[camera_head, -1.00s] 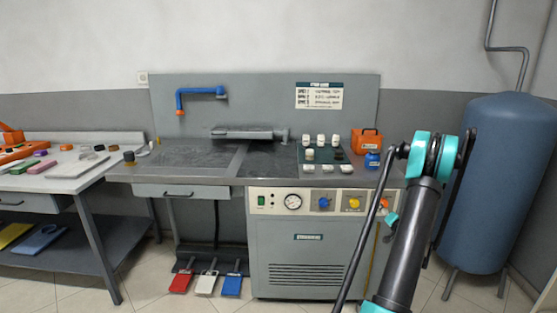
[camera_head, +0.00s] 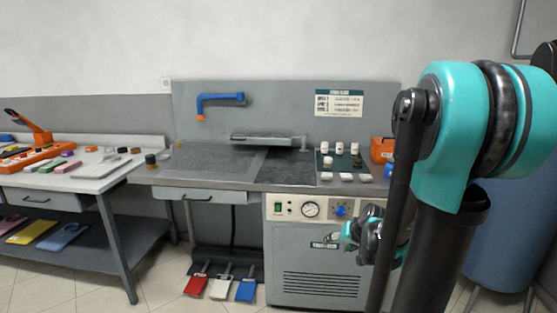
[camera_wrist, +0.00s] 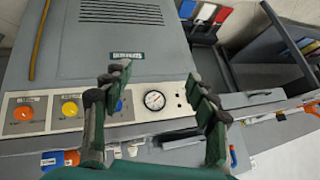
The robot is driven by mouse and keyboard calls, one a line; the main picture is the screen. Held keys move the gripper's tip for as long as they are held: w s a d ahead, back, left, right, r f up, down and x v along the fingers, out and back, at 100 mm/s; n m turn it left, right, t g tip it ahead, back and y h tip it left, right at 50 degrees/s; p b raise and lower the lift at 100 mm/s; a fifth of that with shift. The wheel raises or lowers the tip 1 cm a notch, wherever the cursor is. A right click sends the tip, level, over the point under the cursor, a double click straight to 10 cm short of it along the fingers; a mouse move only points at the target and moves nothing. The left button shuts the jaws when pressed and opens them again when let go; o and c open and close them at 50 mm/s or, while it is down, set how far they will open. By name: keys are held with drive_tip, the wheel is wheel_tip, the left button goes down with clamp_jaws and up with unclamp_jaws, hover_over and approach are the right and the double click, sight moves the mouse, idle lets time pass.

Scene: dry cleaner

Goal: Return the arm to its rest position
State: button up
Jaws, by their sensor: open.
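My arm (camera_head: 440,230) stands large at the right of the head view, its teal elbow raised and its dark links folded downward. My gripper (camera_wrist: 165,97) shows in the wrist view with its two dark green fingers spread apart and nothing between them. Beyond the fingers are the grey machine front and its control panel. In the head view the wrist part of my arm hangs in front of the machine cabinet (camera_head: 314,262), covering the panel's right side; the fingers cannot be made out clearly there.
A steel worktop (camera_head: 215,180) holds several white-capped bottles. An orange container (camera_head: 383,150) stands partly behind my arm. A blue tank (camera_head: 510,240) is at the right, partly hidden. Red, white and blue pedals (camera_head: 222,288) lie below. A side table (camera_head: 75,183) stands at the left.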

drive_tip(key=s+a+f+n+g+h, duration=0.1)
drive_tip(key=s+f+g+h, duration=0.1)
drive_tip(key=s, duration=1.5)
drive_tip(key=shift+s+f+n+g+h, duration=0.15)
drive_tip(key=shift+f+n+g+h, duration=0.2)
drive_tip(key=shift+f, duration=0.45)
